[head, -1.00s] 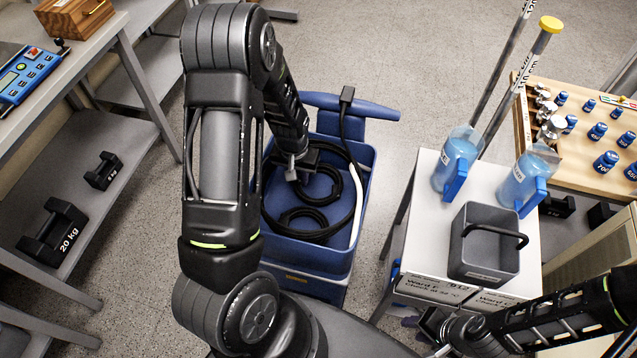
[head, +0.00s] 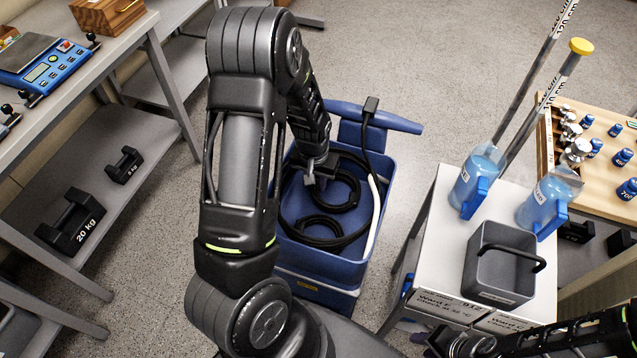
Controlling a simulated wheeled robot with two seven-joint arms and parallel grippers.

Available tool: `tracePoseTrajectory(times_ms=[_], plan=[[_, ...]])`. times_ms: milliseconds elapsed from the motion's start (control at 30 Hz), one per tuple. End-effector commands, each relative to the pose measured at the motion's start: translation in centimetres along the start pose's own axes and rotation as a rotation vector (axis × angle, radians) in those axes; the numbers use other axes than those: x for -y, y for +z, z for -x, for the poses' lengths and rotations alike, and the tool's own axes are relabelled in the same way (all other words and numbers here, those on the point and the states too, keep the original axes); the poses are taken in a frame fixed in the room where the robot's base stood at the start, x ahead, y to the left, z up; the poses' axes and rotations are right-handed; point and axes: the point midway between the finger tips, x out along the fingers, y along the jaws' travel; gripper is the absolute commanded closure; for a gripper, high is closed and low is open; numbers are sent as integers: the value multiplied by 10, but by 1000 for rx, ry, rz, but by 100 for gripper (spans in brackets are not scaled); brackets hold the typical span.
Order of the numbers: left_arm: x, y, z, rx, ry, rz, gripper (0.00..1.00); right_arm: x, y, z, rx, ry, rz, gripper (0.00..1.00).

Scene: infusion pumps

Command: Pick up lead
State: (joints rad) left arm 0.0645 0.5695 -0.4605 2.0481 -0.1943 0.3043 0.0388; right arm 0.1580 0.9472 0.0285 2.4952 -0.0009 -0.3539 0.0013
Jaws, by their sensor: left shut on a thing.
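The lead (head: 335,243) is a black cable lying in loose coils in the blue bin (head: 352,268) of a cart. One stretch runs up over the bin's far edge to a black plug (head: 370,105) on the blue handle. My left gripper (head: 312,180) reaches down into the bin and is shut on the lead at the coils' left side; my own arm hides part of the grip. My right gripper (head: 452,343) is at the bottom edge, below the white cart top, and its fingers are too hidden to read.
A white cart top (head: 440,235) at the right holds a grey open box (head: 500,270) with a handle and two blue jugs (head: 475,180). A bench with a shelf of black weights (head: 70,222) is at the left. Floor beyond the bin is clear.

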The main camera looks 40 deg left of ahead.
Motion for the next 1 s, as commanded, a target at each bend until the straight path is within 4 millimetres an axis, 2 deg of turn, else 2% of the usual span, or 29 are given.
tracePoseTrajectory(times_ms=[167, 367, 667, 1000], plan=[[-1, -4, 22, -5, 2, -1, 100, 0, 0, 0, 0, 0, 0, 64], [-1, -9, 59, -7, 3, -1, 100, 0, 0, 1, 0, 0, 0, 64], [-1, -17, 128, -7, 4, -2, 100, 1, 0, 2, 1, 1, -1, 64], [-1, -27, 216, -7, 4, -1, 100, 0, 0, 2, 1, 1, -1, 64]])
